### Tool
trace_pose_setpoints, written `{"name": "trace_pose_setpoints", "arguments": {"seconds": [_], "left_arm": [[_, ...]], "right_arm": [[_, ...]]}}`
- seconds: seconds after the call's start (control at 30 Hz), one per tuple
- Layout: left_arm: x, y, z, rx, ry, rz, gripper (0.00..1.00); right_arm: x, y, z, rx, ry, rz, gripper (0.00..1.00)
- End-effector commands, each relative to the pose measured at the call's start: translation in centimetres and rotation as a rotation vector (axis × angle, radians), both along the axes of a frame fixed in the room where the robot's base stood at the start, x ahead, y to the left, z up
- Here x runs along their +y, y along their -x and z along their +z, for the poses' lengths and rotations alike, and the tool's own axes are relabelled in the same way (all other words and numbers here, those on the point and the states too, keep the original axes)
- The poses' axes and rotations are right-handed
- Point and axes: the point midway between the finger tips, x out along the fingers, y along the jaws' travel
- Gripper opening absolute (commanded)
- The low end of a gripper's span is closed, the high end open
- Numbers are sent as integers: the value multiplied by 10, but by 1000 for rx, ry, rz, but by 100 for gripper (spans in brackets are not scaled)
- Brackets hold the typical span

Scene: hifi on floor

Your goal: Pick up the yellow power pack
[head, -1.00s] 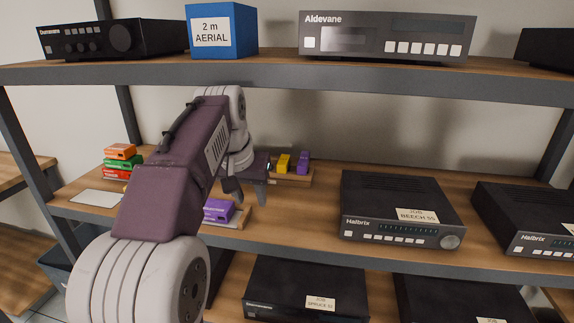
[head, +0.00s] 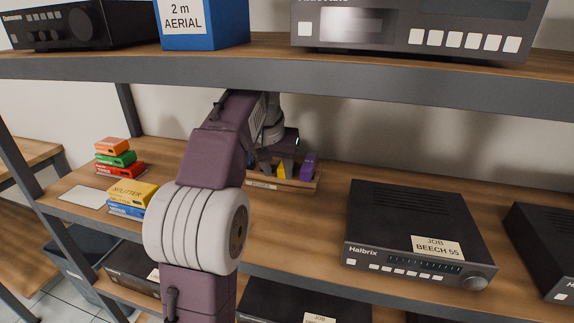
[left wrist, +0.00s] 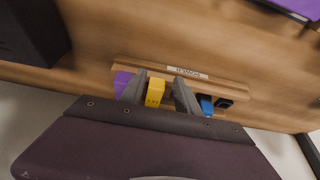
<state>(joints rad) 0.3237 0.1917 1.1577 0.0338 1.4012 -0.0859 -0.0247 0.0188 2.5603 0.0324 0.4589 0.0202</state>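The yellow power pack (head: 281,171) stands in a low wooden rack (head: 300,185) at the back of the middle shelf; my gripper partly covers it. In the left wrist view, the yellow power pack (left wrist: 155,92) shows between the two fingers of my left gripper (left wrist: 159,88). The fingers are apart, with a visible gap on the right side of the pack. In the head view my left gripper (head: 276,168) reaches down at the rack. My right gripper is in neither view.
A purple pack (head: 307,167) stands close beside the yellow one; a blue pack (left wrist: 206,105) and a black one (left wrist: 225,103) are on the other side. The upper shelf (head: 330,75) hangs above my arm. A black Halbrix unit (head: 415,235) is at right. Stacked boxes (head: 118,158) are at left.

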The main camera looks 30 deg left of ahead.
Motion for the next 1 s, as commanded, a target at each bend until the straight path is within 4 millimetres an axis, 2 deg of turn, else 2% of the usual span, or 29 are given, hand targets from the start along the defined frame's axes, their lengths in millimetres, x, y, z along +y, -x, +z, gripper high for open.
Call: {"name": "trace_pose_setpoints", "arguments": {"seconds": [0.03, 0.13, 0.4, 0.57, 0.63, 0.7, 0.97, 1.0], "left_arm": [[3, -12, 3, 2, 0, -1, 38], [7, -29, 3, 0, 0, -1, 38], [10, -42, 1, 1, 0, -1, 38], [16, -71, 4, 2, 1, -2, 38], [18, -75, -19, 2, 1, -2, 38], [18, -78, -26, 1, 0, -2, 38], [19, -81, -28, -1, -1, -1, 38], [19, -81, -28, -1, -1, -1, 35]], "right_arm": [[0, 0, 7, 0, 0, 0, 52], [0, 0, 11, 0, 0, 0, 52], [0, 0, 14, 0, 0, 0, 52], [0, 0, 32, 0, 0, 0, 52], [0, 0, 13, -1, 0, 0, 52], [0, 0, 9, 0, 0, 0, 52], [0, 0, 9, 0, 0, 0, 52], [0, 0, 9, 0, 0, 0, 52]]}}
